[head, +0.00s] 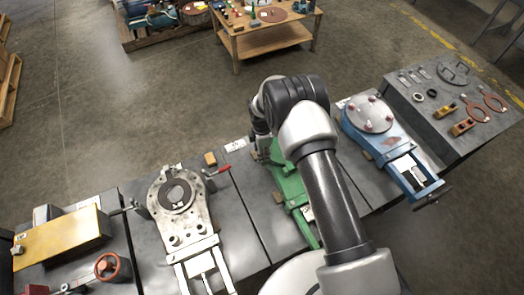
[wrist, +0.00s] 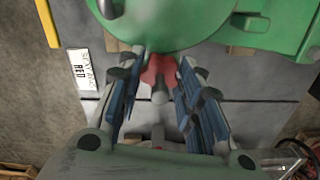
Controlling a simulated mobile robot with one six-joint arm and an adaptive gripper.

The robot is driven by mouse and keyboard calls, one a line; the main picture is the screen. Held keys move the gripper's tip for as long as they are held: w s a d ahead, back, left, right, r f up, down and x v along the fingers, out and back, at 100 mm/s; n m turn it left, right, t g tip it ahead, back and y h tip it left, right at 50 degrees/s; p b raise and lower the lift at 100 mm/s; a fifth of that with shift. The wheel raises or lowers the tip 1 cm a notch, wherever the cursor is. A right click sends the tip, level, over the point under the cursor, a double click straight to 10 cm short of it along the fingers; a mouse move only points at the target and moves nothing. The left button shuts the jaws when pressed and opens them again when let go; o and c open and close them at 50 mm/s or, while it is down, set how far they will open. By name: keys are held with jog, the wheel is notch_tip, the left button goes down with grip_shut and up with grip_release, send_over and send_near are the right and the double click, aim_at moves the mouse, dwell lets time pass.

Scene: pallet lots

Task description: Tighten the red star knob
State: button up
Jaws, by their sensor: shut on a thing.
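The red star knob (wrist: 157,67) shows in the wrist view, below the rounded edge of a green fixture (wrist: 170,22). A grey shaft end or hub stands out from its middle. My gripper (wrist: 160,78) has its two blue-padded fingers on either side of the knob, shut on it. The exact contact is partly hidden by the fingers. In the head view the green fixture (head: 289,190) sits on the middle bench, largely covered by my arm. The knob and my fingertips are hidden there.
A silver fixture with a round plate (head: 188,225) stands to the left and a blue fixture (head: 385,135) to the right. A yellow block (head: 62,238) sits farther left.

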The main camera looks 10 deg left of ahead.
jog(key=o, duration=1.1)
jog(key=shift+c, duration=0.2)
notch_tip(320, 180, up, 12)
